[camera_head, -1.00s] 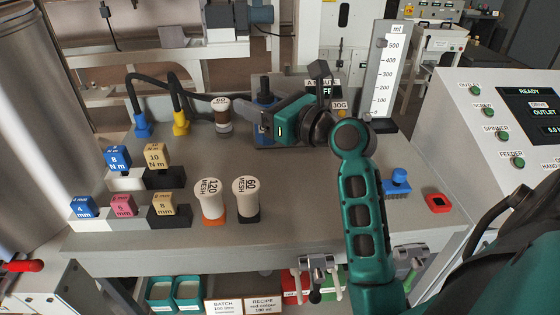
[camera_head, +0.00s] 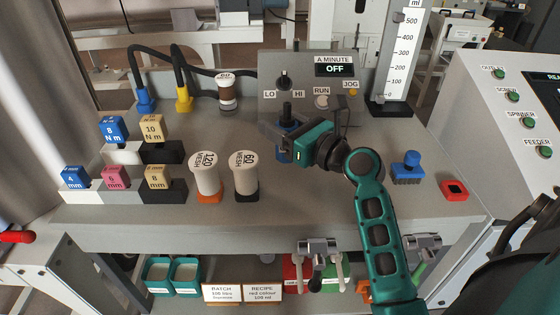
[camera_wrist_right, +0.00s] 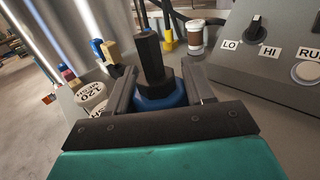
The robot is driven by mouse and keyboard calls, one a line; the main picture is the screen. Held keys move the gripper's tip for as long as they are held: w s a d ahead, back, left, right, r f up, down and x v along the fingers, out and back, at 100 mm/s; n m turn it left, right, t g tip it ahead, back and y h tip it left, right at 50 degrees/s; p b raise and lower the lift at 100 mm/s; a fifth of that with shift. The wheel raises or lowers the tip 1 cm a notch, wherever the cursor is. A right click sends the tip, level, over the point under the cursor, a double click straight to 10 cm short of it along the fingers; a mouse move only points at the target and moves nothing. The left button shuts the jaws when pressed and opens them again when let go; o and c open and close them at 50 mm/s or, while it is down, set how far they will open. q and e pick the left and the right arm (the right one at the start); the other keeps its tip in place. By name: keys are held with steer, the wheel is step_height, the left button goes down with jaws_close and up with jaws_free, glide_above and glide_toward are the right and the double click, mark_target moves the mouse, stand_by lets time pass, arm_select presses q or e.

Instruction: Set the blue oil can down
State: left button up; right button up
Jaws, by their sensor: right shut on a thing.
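The blue oil can, with a blue body (camera_head: 284,155) and a black top, stands upright in the jaws of my right gripper (camera_head: 288,137). In the right wrist view, its black six-sided top (camera_wrist_right: 152,58) and blue collar (camera_wrist_right: 160,98) show between the two dark fingers, one on each side. The can is over the grey bench top (camera_head: 330,205), in front of the control box. Its foot is partly hidden by the gripper, and I cannot tell whether it touches the bench. My left gripper is not in view.
The control box (camera_head: 272,95) stands behind the can. Left are the 60 mesh jar (camera_head: 245,178), 120 mesh jar (camera_head: 206,178), a brown-and-white cup (camera_head: 227,95) and labelled blocks. A blue brush-like piece (camera_head: 407,168) and red piece (camera_head: 455,190) lie right. Bench between is clear.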

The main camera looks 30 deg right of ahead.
mark_target(280, 153)
steer(key=shift+f, duration=0.8)
step_height(280, 153, down, 5)
steer(key=b, duration=0.3)
steer(key=shift+f, duration=0.3)
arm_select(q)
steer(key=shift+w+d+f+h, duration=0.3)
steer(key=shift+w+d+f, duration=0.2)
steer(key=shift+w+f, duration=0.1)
arm_select(e)
steer(key=o, duration=1.3)
steer(key=shift+f, duration=0.1)
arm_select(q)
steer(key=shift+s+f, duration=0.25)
